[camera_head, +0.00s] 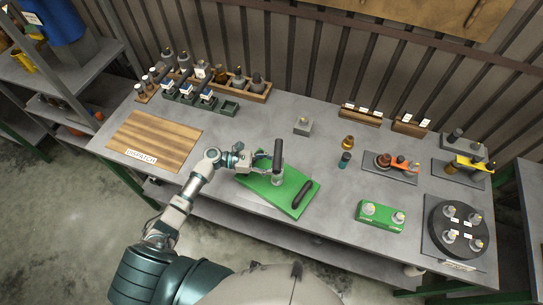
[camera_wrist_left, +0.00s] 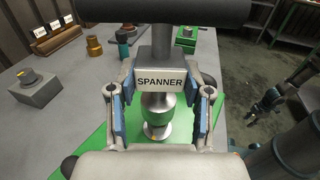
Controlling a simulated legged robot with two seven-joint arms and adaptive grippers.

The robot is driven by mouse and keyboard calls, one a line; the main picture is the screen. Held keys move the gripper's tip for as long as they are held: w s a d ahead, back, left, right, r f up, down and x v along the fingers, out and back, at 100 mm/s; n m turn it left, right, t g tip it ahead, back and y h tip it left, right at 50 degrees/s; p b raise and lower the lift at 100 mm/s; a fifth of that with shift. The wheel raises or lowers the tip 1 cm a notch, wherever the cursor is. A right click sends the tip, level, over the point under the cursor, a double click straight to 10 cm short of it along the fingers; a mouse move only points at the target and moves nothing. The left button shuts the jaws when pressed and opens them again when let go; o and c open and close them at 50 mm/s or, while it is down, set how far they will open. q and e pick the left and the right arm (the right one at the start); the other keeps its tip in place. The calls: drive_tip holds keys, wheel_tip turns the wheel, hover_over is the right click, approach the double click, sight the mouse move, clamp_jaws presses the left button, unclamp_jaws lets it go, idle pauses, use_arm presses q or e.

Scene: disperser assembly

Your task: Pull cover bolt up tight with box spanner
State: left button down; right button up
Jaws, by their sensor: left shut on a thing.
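My left gripper (camera_wrist_left: 160,100) is shut on the box spanner (camera_wrist_left: 160,82), with one finger on each side of its block marked SPANNER. The spanner stands upright, and its black bar handle (camera_head: 278,154) is at the top. Below the block, a round metal body stands over a flanged part (camera_wrist_left: 157,131) with a small orange mark, above the green mat (camera_head: 262,190). The cover bolt is hidden, and I cannot tell how the spanner sits on it. A dark jointed shape (camera_wrist_left: 270,104) in the wrist view may be my right gripper; its jaws are unclear.
A black handle-like part (camera_head: 302,193) lies on the mat. A green block with metal knobs (camera_head: 380,215) and a round black turntable (camera_head: 457,226) are to the right. A grey block (camera_head: 302,126) stands behind.

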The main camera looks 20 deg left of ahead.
use_arm(q)
drive_tip(key=n+t+p, duration=0.1)
drive_tip(key=t+p, duration=0.1)
drive_tip(key=n+t+y+p, duration=0.1)
drive_tip(key=t+p, duration=0.1)
drive_tip(key=n+t+y+p, duration=0.1)
drive_tip(key=n+t+p, duration=0.1)
drive_tip(key=shift+s+d+r, duration=0.25)
drive_tip(key=shift+s, duration=0.15)
drive_tip(key=n+t+y, duration=0.2)
drive_tip(key=f+n+t+y, duration=0.1)
drive_tip(key=shift+s+d, duration=0.2)
drive_tip(key=shift+s, duration=0.05)
drive_tip(key=n+t+y, duration=0.1)
drive_tip(key=y, duration=0.1)
drive_tip(key=n+t+y, duration=0.2)
drive_tip(key=n+y, duration=0.1)
drive_tip(key=shift+s+d+t+y, duration=0.1)
drive_tip(key=shift+d+t+y, duration=0.2)
drive_tip(key=shift+t, duration=0.1)
drive_tip(key=shift+d+f+n+t+y+b, duration=0.1)
drive_tip(key=shift+n+t+y+b, duration=0.15)
drive_tip(key=shift+n+y, duration=0.3)
drive_tip(key=shift+d+f+n+t+y+b, duration=0.15)
drive_tip(key=shift+n+y+b, duration=0.15)
drive_tip(key=shift+y, duration=0.45)
use_arm(e)
wheel_tip(320, 180, up, 6)
drive_tip(key=shift+w, duration=0.15)
